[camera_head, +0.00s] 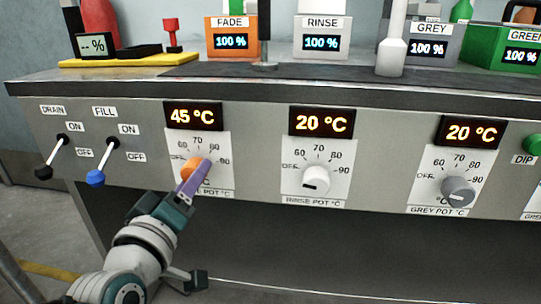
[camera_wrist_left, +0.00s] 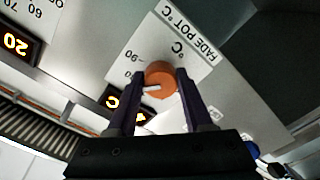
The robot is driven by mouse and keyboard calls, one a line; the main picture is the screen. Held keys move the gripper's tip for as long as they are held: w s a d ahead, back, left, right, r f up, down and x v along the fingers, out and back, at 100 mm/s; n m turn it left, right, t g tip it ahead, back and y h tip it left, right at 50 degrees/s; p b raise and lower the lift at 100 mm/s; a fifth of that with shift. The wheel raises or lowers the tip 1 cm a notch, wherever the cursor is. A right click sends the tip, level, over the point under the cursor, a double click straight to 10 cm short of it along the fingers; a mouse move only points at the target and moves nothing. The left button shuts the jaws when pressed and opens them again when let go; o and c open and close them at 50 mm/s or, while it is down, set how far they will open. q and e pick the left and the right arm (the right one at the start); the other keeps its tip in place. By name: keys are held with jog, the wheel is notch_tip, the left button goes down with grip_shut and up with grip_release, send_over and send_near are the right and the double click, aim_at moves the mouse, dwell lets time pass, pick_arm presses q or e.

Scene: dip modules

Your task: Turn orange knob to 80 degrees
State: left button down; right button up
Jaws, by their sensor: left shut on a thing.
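The orange knob (camera_head: 190,170) sits on the front panel's left dial plate, under a display (camera_head: 193,116) reading 45 °C. My left gripper (camera_head: 198,172) reaches up from below and is shut on the knob, hiding part of it and of the scale. In the left wrist view, the orange knob (camera_wrist_left: 162,80) sits between the two dark fingers of the left gripper (camera_wrist_left: 161,77). Its white pointer mark points left in that view, and the plate reads FADE POT °C. My right gripper is not in view.
A white knob (camera_head: 316,180) and a grey knob (camera_head: 458,190) sit to the right, each under a display reading 20 °C. Black (camera_head: 44,172) and blue (camera_head: 96,177) toggle levers are to the left. The bench top (camera_head: 270,88) juts above the panel.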

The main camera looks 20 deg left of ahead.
pick_arm(q)
jog(key=shift+c, duration=1.5)
grip_release()
jog(key=shift+s, duration=0.1)
jog(key=p+v, duration=0.2)
jog(key=v, duration=0.7)
jog(key=shift+s+p, duration=0.4)
